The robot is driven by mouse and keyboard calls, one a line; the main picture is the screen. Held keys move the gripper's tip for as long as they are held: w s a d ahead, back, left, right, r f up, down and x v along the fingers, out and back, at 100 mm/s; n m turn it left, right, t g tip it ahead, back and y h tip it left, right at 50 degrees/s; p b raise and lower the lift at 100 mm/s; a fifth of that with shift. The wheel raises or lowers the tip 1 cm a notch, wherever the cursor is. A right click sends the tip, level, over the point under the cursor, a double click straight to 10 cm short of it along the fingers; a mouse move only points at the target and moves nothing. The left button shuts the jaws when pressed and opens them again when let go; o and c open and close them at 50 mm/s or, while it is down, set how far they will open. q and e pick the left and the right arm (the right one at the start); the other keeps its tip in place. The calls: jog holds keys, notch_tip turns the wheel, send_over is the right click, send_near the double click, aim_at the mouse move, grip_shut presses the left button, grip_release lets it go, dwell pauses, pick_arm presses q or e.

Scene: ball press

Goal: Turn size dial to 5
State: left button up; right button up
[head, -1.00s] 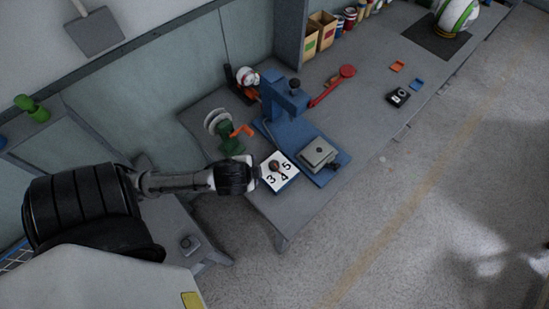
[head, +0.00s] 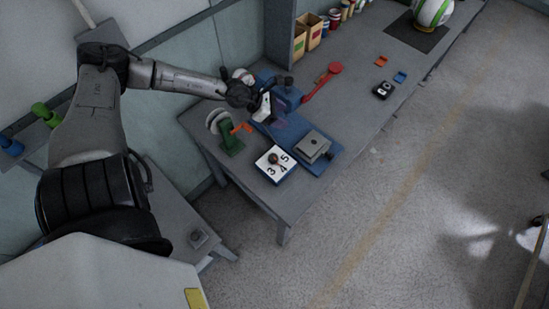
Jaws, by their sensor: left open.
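The size dial is a brown knob (head: 274,158) on a white panel (head: 267,170) with the numbers 3, 4 and 5, near the table's front corner. Which number the knob points at is too small to tell. My left gripper (head: 266,108) is open, behind the dial and apart from it, in front of the blue press (head: 286,97) in this view. It covers part of the press. My right gripper is not in view.
A grey plate (head: 313,146) sits on the blue base right of the dial. A red lever (head: 322,82) sticks out from the press. A green device (head: 229,139) with an orange handle stands left of the dial.

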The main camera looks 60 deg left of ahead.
aim_at(273, 157)
pick_arm(q)
jog(key=s+f+m+g, duration=0.5)
jog(key=s+m+g, duration=0.1)
jog(key=s, duration=0.1)
jog(key=shift+y, duration=0.4)
jog(key=x, duration=0.7)
jog(key=s+b+x, duration=0.1)
jog(key=x, duration=0.3)
jog(key=shift+a+f, duration=0.25)
jog(key=shift+f, duration=0.2)
jog(key=shift+w+d+f+m+g, duration=0.15)
jog(key=shift+f, duration=0.25)
jog(key=shift+w+d+f+m+g, duration=0.1)
jog(key=shift+d+f+m+g, duration=0.05)
jog(key=shift+f, duration=0.3)
jog(key=shift+c, duration=0.5)
